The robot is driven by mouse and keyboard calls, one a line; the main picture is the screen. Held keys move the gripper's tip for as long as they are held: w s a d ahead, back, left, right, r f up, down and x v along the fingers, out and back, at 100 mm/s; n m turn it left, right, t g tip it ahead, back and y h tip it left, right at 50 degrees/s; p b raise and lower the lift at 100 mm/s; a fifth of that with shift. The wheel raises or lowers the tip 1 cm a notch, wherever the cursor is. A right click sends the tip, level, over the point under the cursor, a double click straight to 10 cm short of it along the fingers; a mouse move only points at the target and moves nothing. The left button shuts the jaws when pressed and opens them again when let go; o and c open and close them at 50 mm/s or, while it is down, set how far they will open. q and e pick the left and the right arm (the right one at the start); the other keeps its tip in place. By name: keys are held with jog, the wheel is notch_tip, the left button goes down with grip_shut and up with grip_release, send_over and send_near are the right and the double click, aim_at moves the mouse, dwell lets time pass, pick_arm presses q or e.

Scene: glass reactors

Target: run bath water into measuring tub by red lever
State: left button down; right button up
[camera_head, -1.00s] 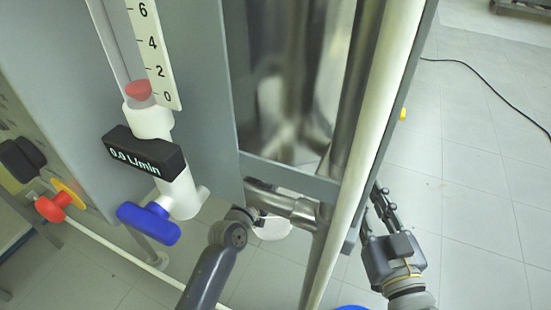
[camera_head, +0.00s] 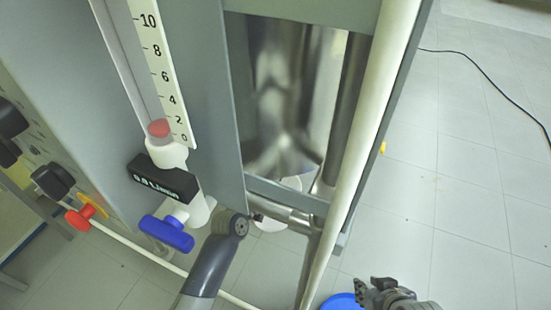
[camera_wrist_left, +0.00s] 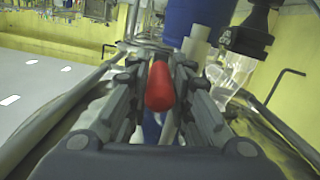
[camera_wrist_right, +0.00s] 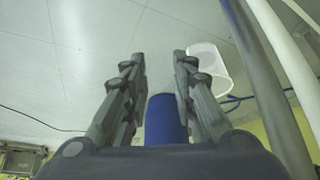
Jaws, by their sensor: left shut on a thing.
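In the left wrist view my left gripper (camera_wrist_left: 160,64) has its fingers closed on both sides of a red lever (camera_wrist_left: 159,88). In the head view only my left arm (camera_head: 212,262) shows; its gripper is hidden behind the metal frame. A whitish, see-through tub (camera_wrist_right: 210,70) shows in the right wrist view, beyond the right finger. My right gripper (camera_wrist_right: 158,60) is open and empty, its fingers apart; in the head view it is at the lower right (camera_head: 368,290). A white round shape (camera_head: 270,223) under the steel vessel (camera_head: 290,100) may be the tub; I cannot tell.
A flow meter (camera_head: 162,180) with a scale and a blue handle (camera_head: 167,233) stands at the left. Another red handle (camera_head: 78,219) is on the panel. A pale upright post (camera_head: 365,130) stands before the vessel. A blue object (camera_head: 343,301) is low down.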

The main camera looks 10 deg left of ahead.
pick_arm(q)
jog(key=shift+w+r+p, duration=0.1)
jog(key=shift+r+p, duration=0.3)
jog(key=shift+p, duration=0.2)
pick_arm(e)
jog(key=shift+s+d+f+g+h, duration=0.1)
jog(key=shift+s+d+f+g, duration=0.15)
jog(key=shift+s+g, duration=0.4)
jog(key=shift+s+d+f+g+h, duration=0.1)
jog(key=shift+s+d+f+g, duration=0.15)
jog(key=shift+s, duration=0.7)
jog(key=shift+s+d+f+g+h, duration=0.1)
jog(key=shift+s+d+f+g, duration=0.25)
jog(key=shift+s, duration=0.45)
jog(key=shift+a, duration=0.1)
pick_arm(q)
jog(key=c, duration=1.4)
grip_release()
jog(key=shift+f, duration=0.1)
jog(key=shift+c, duration=0.2)
jog(key=shift+f, duration=0.15)
jog(key=shift+s+a, duration=0.15)
jog(key=shift+s, duration=0.25)
jog(key=v, duration=1.1)
jog(key=shift+r, duration=0.25)
